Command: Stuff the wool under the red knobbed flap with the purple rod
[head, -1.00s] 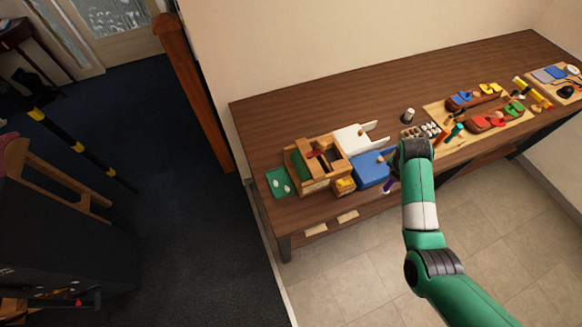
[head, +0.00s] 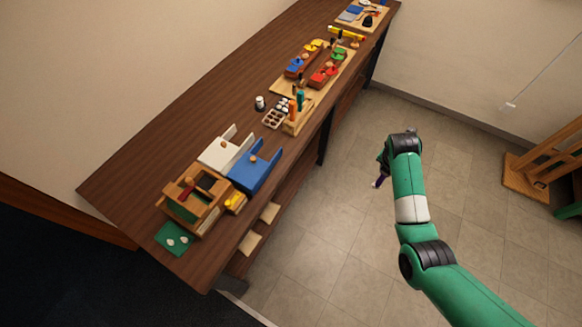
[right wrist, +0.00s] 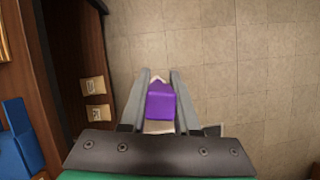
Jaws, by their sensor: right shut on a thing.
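My right gripper (head: 384,163) hangs over the tiled floor, clear of the workbench's right edge. It is shut on the purple rod (head: 379,181), whose lower end points down. In the right wrist view the purple rod (right wrist: 160,103) sits between the two grey fingers. The red flap (head: 321,78) is on the nearer saddle-like piece on a wooden board, beside a green flap (head: 338,55). Small white lumps (head: 283,105) stand by a compartment tray; I cannot tell whether they are the wool. My left gripper is not in view.
The workbench (head: 150,160) runs diagonally. A wooden box (head: 168,204), a blue tray (head: 262,170) and a white tray (head: 222,148) stand at its near end. A second saddle piece has blue (head: 293,67) and yellow flaps. The floor around the gripper is clear.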

